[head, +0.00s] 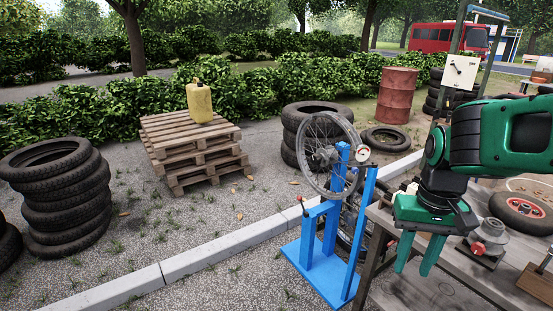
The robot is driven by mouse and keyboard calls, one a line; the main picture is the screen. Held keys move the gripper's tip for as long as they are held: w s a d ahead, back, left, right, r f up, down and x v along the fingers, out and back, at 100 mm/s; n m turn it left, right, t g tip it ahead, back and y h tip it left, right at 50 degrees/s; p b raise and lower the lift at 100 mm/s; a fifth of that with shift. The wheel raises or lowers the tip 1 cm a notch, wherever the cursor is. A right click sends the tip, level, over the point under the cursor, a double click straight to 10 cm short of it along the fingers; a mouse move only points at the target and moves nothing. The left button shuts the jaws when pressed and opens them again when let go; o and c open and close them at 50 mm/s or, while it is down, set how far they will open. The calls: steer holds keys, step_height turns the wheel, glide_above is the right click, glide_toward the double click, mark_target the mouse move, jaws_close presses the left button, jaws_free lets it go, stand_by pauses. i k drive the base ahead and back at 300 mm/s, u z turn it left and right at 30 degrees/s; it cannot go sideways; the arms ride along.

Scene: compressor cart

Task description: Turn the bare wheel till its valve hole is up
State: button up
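The bare spoked wheel (326,156) is mounted upright in a blue truing stand (311,247), with no tyre on its rim. Its valve hole is too small to make out. A small round dial gauge (363,154) is fixed near the top of the stand's right post. My gripper (418,268) is to the right of the stand, above the workbench edge, pointing down. Its two green fingers are apart with nothing between them. It is not touching the wheel.
A grey workbench (470,275) at right holds a small wheel with a red hub (522,208) and a metal fixture with a red knob (484,240). Tyre stacks (62,195), a pallet stack (196,150) with a yellow can (199,101), and a rusty drum (396,95) stand behind. Gravel left of the stand is clear.

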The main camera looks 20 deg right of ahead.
mark_target(323, 157)
steer(key=u, duration=0.05)
steer(key=i, duration=1.1)
steer(key=z, duration=0.25)
